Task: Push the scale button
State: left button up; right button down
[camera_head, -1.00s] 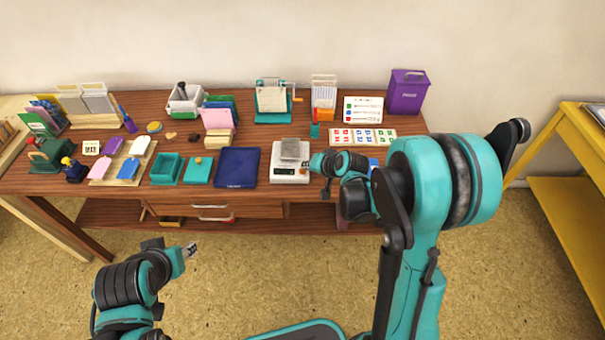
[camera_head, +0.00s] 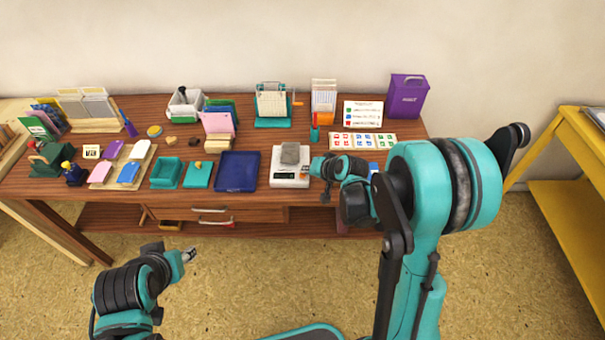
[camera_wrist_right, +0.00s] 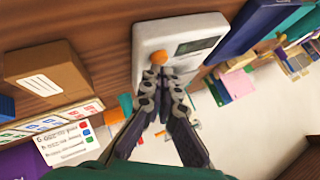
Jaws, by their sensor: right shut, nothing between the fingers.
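My right gripper (camera_head: 307,170) is at the scale's front right corner. In the wrist view its fingertips (camera_wrist_right: 160,70) are together, empty, and right at the orange button. I cannot tell whether they touch or press it. My left gripper (camera_head: 189,254) is low in front of the table, away from the scale; its fingers are too small to judge.
A dark blue tray (camera_head: 237,172) lies just left of the scale. A teal and red stamp (camera_head: 314,128) stands behind it, and a card with coloured squares (camera_head: 361,150) lies behind right. A brown box (camera_wrist_right: 45,78) is near the gripper in the wrist view.

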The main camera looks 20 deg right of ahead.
dwell(0.3)
jog(key=shift+f+b, duration=0.3)
jog(key=shift+f, duration=0.15)
jog(key=shift+r+p, duration=0.3)
jog(key=shift+r, duration=0.15)
notch_tip(320, 180, up, 6)
jog(key=p, duration=0.4)
dwell(0.4)
